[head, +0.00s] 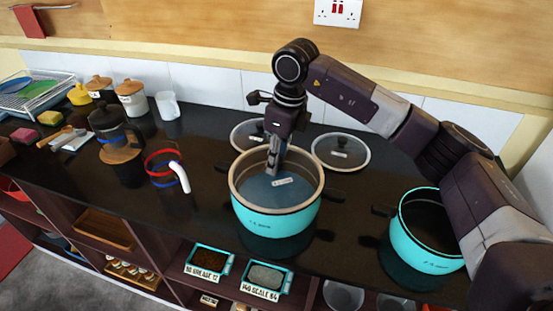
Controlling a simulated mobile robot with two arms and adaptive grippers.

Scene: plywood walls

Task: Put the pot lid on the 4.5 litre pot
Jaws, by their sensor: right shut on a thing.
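A turquoise pot (275,222) stands on the dark counter in the middle of the head view; the writing on its side is too small to read surely. A round glass lid with a pale rim and a small label (283,181) is over its mouth, roughly level; I cannot tell whether it rests fully on the rim. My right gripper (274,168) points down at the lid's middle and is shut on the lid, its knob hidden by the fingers. A second turquoise pot (425,256) stands open at the right, partly behind my arm. My left gripper is not in view.
Two more glass lids lie at the back, one left (239,137) and one right (341,166). Shelves with bins are below.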

